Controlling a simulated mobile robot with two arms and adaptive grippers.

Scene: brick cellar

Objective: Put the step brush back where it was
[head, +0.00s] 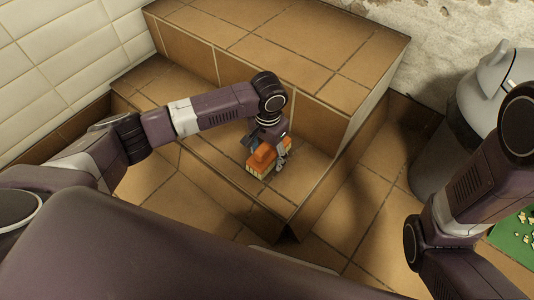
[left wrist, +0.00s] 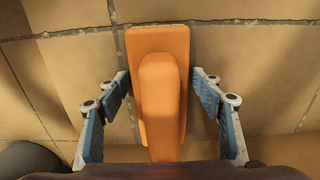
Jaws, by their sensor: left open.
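The step brush (head: 263,158) has an orange body with pale bristles and rests on the lower tiled step (head: 185,125). In the left wrist view the brush (left wrist: 158,85) lies lengthwise, with a raised orange handle along its middle. My left gripper (head: 267,150) is over the brush. Its blue-padded fingers (left wrist: 160,110) stand open on either side of the orange body, with a gap on both sides. My right arm shows at the right of the head view, but its gripper is not visible.
A higher tiled step (head: 300,40) rises behind the brush. A grey bin-like container (head: 470,115) stands at the right against the rough wall. A green mat with pale bits (head: 517,237) lies at the right edge. Tiled floor (head: 350,210) is clear between.

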